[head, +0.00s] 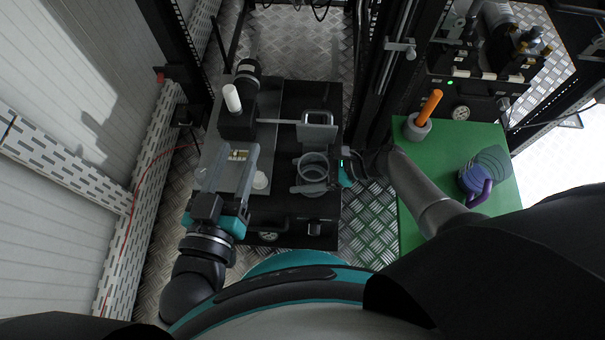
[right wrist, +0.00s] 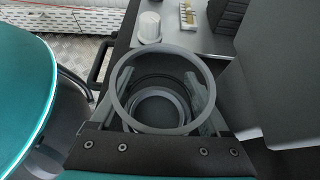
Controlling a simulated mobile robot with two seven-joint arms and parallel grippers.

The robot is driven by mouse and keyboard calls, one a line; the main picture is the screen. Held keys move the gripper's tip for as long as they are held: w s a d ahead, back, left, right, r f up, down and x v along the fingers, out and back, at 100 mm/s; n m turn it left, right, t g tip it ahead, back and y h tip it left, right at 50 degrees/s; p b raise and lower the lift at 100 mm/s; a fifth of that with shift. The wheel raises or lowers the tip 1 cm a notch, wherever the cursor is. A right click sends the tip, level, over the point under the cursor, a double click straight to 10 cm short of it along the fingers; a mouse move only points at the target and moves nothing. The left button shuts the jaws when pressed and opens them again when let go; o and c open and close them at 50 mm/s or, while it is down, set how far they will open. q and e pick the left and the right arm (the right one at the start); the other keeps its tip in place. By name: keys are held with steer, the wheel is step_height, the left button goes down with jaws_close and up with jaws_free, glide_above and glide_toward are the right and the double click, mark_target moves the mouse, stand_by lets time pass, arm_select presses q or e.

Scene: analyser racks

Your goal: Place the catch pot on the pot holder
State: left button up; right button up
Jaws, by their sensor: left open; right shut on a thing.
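The catch pot (head: 313,167) is a clear grey, open-topped round cup. My right gripper (head: 315,172) is shut on it, with a finger on either side, and holds it upright over the right part of the black bench unit. The right wrist view shows the pot's round rim (right wrist: 117,92) from above, between the two fingers. Smaller rings show through the pot; I cannot tell whether they are its bottom or the pot holder beneath. I cannot make out the pot holder surely, nor whether the pot touches it. My left gripper (head: 234,162) is open above the grey plate, holding nothing.
A green table (head: 450,148) at right bears an orange-handled tool (head: 429,106) and a purple-handled jug (head: 474,180).

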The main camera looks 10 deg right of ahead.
arm_select(q)
steer(key=shift+s+d+r+t, duration=0.1)
steer(key=shift+s+r+t, duration=0.15)
steer(key=shift+t, duration=0.15)
arm_select(e)
steer(key=shift+f, duration=0.2)
steer(key=shift+f, duration=0.15)
steer(key=o, duration=1.3)
arm_select(q)
steer(key=shift+w, duration=0.1)
arm_select(e)
steer(key=shift+o, duration=0.2)
